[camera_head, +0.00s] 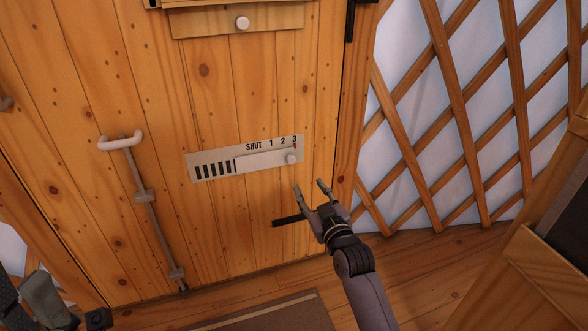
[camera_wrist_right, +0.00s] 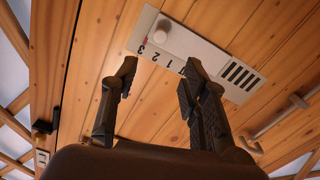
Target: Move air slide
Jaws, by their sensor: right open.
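The air slide is a pale sliding plate (camera_head: 260,159) on a metal strip (camera_head: 205,160) fixed to the wooden door. The strip reads SHUT, 1, 2, 3. The slide's round knob (camera_head: 291,158) sits at the right end, under the 3, and several dark vent slots show at the left. My right gripper (camera_head: 310,187) is open and empty, a little below and right of the knob. In the right wrist view the open fingers (camera_wrist_right: 158,72) point toward the strip, and the knob (camera_wrist_right: 160,34) shows beyond them, apart from both.
A door bolt rod with a white handle (camera_head: 121,142) runs down at the left. A black lever (camera_head: 289,220) sticks out below the strip. A lattice wall (camera_head: 450,110) stands at right, and a wooden piece (camera_head: 545,270) at lower right.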

